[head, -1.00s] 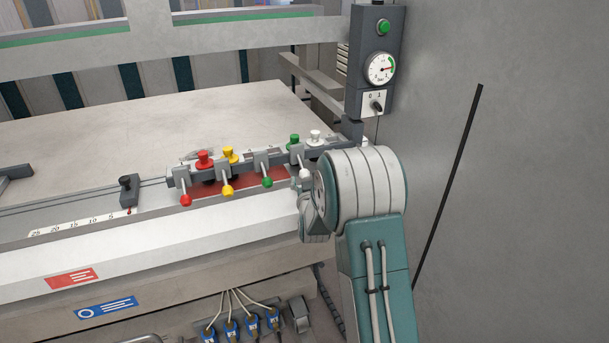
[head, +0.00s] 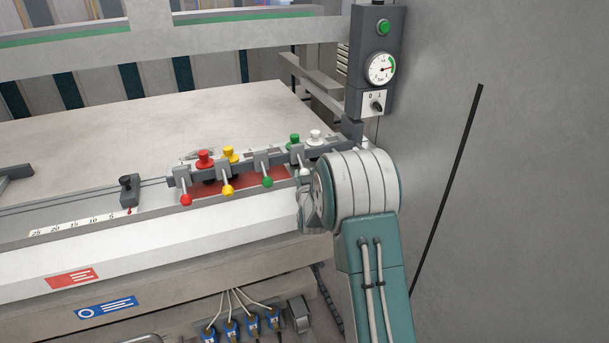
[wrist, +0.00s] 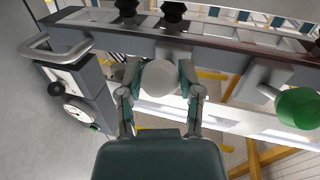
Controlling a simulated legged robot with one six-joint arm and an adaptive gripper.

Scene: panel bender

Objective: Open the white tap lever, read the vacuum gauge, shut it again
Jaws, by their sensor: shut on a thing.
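The white tap lever ends in a white ball (wrist: 158,78), which sits between the two fingers of my gripper (wrist: 160,72) in the wrist view. The fingers are shut on it from both sides. In the head view the ball (head: 304,173) shows just left of my wrist, and most of my gripper is hidden behind my arm. The vacuum gauge (head: 381,69) is a round white dial with a green arc and a red mark, on the grey post at upper right. Its exact reading is too small to tell. The gauge also shows sideways in the wrist view (wrist: 80,112).
Red (head: 186,199), yellow (head: 228,190) and green (head: 268,182) ball levers stand along the rail left of my gripper. The green ball also shows at right in the wrist view (wrist: 298,108). A 0/1 switch (head: 376,104) sits below the gauge. A grey wall rises at right.

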